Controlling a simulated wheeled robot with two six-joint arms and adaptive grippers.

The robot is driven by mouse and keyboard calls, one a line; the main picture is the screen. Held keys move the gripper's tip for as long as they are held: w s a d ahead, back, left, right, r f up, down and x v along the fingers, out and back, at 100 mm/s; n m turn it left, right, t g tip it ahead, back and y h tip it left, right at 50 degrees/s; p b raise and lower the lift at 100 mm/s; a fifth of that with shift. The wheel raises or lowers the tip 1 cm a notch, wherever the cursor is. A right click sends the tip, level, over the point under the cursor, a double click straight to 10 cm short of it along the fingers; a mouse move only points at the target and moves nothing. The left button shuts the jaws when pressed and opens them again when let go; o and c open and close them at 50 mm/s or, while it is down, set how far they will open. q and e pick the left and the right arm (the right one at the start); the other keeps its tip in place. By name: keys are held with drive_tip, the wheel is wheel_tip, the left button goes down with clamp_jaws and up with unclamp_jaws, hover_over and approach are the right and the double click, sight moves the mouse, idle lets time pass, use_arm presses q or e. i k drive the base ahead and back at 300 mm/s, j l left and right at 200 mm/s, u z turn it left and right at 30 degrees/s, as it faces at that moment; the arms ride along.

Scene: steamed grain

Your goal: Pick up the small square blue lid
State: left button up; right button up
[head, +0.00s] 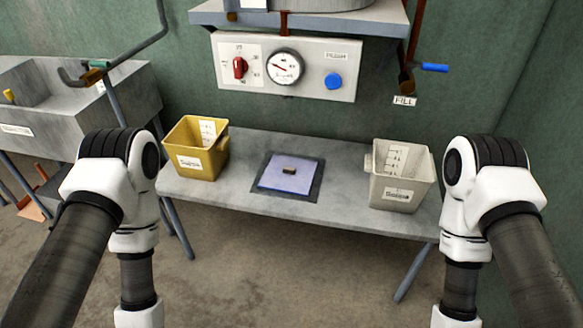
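The small square blue lid (275,181) lies flat on a dark square mat (312,186) at the middle of the grey table. A small brown handle (290,170) stands up near its middle. My two arms come in from the left and right of the head view and bend downward. Both grippers are out of the picture below the bottom edge.
A yellow bucket (192,163) stands left of the lid and a whitish bucket (391,189) right of it, both on the table (229,191). A control panel (305,82) hangs on the wall behind. A sink (44,112) is at the left.

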sight(294, 176)
drive_tip(key=i+l+z, duration=0.2)
drive_tip(key=i+l, duration=0.95)
drive_tip(key=l, duration=0.1)
